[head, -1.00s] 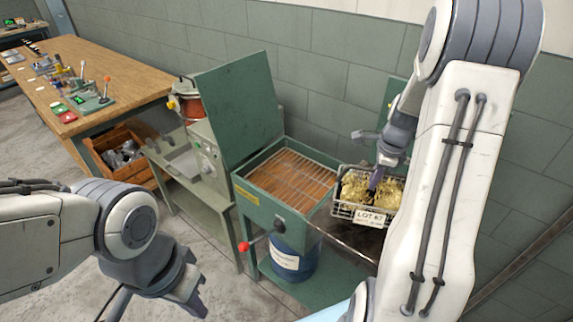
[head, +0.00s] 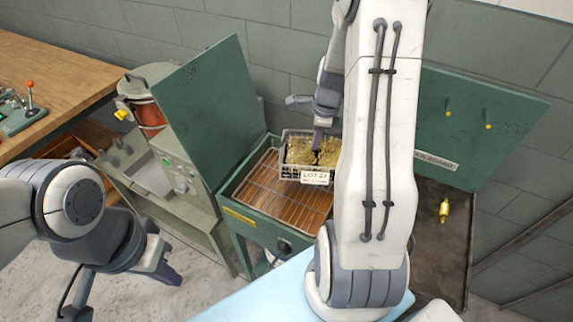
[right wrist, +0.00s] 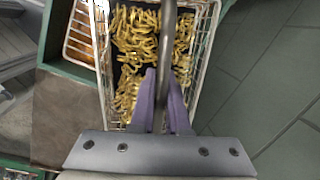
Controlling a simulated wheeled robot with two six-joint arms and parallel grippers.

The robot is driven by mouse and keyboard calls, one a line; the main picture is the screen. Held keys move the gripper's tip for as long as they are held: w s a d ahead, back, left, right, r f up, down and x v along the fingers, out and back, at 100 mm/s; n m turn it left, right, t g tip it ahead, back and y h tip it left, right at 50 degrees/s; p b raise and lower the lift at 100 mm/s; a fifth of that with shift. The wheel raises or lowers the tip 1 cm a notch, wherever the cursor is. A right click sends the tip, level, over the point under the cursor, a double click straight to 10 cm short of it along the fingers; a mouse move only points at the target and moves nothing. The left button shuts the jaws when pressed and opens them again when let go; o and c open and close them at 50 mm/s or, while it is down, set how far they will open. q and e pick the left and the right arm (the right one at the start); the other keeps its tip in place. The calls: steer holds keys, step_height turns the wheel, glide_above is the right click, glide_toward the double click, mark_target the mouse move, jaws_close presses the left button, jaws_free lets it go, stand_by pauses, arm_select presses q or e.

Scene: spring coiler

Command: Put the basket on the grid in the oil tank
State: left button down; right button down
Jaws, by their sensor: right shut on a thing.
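The wire basket (head: 300,171) is full of brass-coloured springs and carries a "LOT 67" tag. It hangs from my right gripper (head: 322,128) over the far right part of the oil tank (head: 236,197). In the right wrist view, the purple fingers (right wrist: 165,100) are shut on the basket's dark handle bar, with the springs (right wrist: 135,60) below. The grid (head: 262,190) lies in the tank over brown oil. Whether the basket touches the grid is unclear. My left gripper (head: 160,262) is empty at the lower left; its jaw gap is hard to judge.
The tank's green lid (head: 205,110) stands raised on the left. A dark drain tray (head: 440,230) lies right of my right arm, below a green board with yellow pegs. A machine with a red pot (head: 150,105) stands left.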

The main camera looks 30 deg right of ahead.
mark_target(290, 154)
steer(key=a+f, duration=0.1)
steer(key=a, duration=0.1)
steer(key=w+a+f+p, duration=0.1)
steer(key=a+f, duration=0.1)
steer(key=w+a+f, duration=0.1)
steer(key=a, duration=0.2)
steer(key=shift+w+f, duration=0.15)
steer(key=shift+f, duration=0.1)
steer(key=shift+f+b, duration=0.35)
steer(key=shift+f, duration=1.65)
steer(key=shift+f, duration=0.15)
steer(key=c, duration=0.9)
jaws_free()
